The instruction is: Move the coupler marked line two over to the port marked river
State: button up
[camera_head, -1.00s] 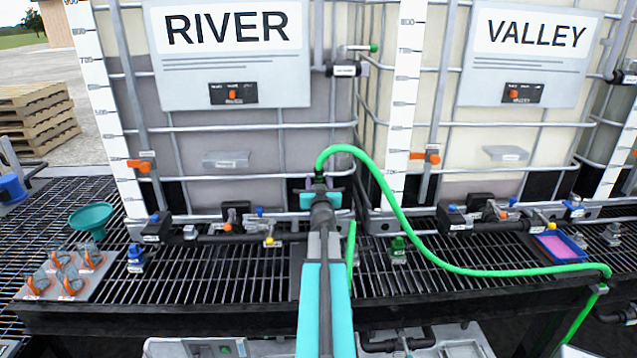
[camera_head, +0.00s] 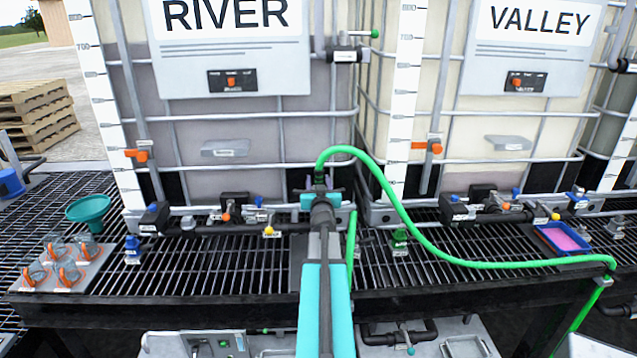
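My gripper (camera_head: 321,196) is in front of the tank marked RIVER, near the right end of its lower pipework. It appears shut on the coupler at the end of the green hose (camera_head: 397,210). My gripper mostly hides the coupler, and no line marking on it can be read. The hose rises from the gripper, arches over and runs right along the grating. The RIVER sign (camera_head: 226,60) is on the left tank. Dark pipework with valves (camera_head: 235,227) runs along that tank's foot and ends behind my gripper. The port itself is hidden or cannot be picked out.
The VALLEY sign (camera_head: 537,45) is on the right tank. On the black grating (camera_head: 200,290) stand a teal funnel (camera_head: 90,210), several orange-clamped clear fittings (camera_head: 65,265), a blue fitting (camera_head: 133,250), a green fitting (camera_head: 399,242) and a blue tray (camera_head: 541,229).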

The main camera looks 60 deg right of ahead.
jog(key=shift+f+b, duration=0.9)
jog(key=shift+f, duration=0.25)
jog(key=o, duration=1.4)
jog(key=shift+f, duration=0.1)
jog(key=shift+a, duration=0.1)
